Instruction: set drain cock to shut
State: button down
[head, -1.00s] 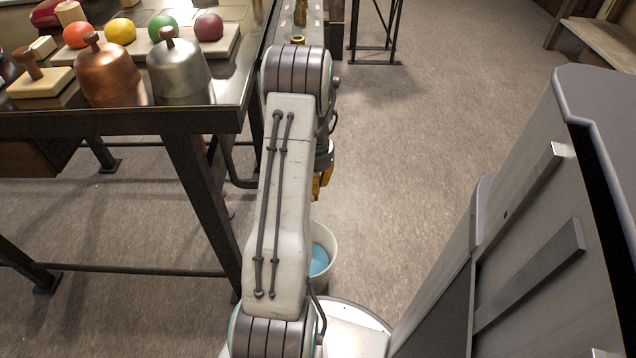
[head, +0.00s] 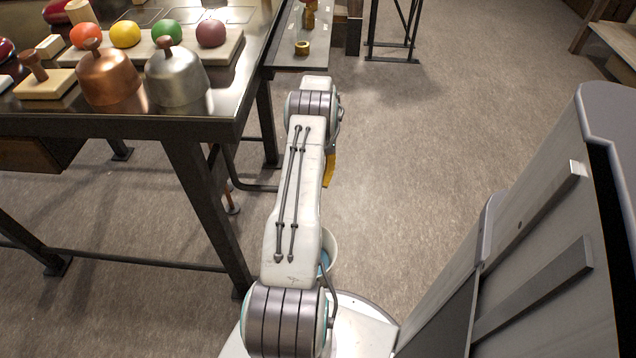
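I cannot make out a drain cock for certain in the head view. A small reddish-brown and grey fitting (head: 231,203) shows low by the table's right legs, too small to tell what it is. My gripper (head: 329,170) shows only as a yellow sliver at the right side of my arm, beyond its white link. Its fingertips are hidden, so I cannot see whether it is open or shut or holds anything. It appears to the right of the fitting in the picture, apart from it.
A metal-topped table (head: 225,128) at left bears a copper bell (head: 110,82), a silver bell (head: 177,78) and coloured balls. A narrow bench (head: 285,53) behind holds brass pieces (head: 302,48).

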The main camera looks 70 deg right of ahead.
jog(key=shift+w+d+f+y+b, duration=0.15)
jog(key=shift+f+y+b, duration=0.2)
jog(key=shift+b, duration=0.2)
jog(key=c, duration=1.2)
grip_release()
jog(key=shift+r, duration=0.15)
jog(key=shift+o, duration=0.2)
jog(key=shift+r+p, duration=0.2)
jog(key=shift+p, duration=0.2)
